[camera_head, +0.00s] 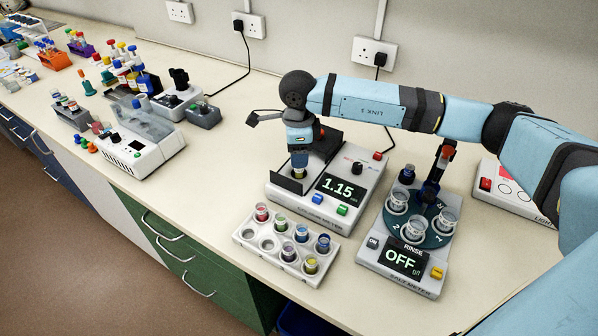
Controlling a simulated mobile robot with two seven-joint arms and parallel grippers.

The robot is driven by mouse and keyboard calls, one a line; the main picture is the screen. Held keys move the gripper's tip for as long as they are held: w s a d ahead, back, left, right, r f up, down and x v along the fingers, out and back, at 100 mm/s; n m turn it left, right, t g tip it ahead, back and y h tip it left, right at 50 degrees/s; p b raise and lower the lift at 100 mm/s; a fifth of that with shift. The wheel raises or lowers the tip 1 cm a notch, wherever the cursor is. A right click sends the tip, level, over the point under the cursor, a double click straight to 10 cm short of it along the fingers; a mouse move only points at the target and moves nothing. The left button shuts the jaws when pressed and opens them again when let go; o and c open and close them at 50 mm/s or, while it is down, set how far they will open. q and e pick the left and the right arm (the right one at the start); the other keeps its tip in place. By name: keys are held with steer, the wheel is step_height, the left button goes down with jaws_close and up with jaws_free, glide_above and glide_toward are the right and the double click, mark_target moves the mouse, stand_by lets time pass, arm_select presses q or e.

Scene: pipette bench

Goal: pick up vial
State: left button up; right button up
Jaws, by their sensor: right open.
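My right gripper (299,162) points straight down over the open well of a grey meter (319,207) whose display reads 1.15. A vial (299,174) stands in that well, directly below or between the fingertips; the gripper hides most of it. The jaws are open. I cannot tell whether they touch the vial. In front, a white rack (245,235) holds several small vials with coloured contents, among them a red vial (262,212), a blue vial (323,243) and a yellow vial (311,264). My left gripper is not in view.
A second meter (400,277) with a round carousel of cups and a display reading OFF stands to the right. A white machine (140,145) and several coloured bottles stand to the left. The counter (215,150) between is mostly clear; its front edge runs close to the rack.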

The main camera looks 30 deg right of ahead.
mark_target(299, 173)
steer(key=f, duration=0.2)
steer(key=f+p, duration=0.1)
steer(key=f, duration=0.1)
steer(key=shift+w+d+f, duration=0.2)
steer(key=shift+f, duration=0.45)
steer(key=c, duration=1)
jaws_close()
steer(key=shift+r, duration=0.15)
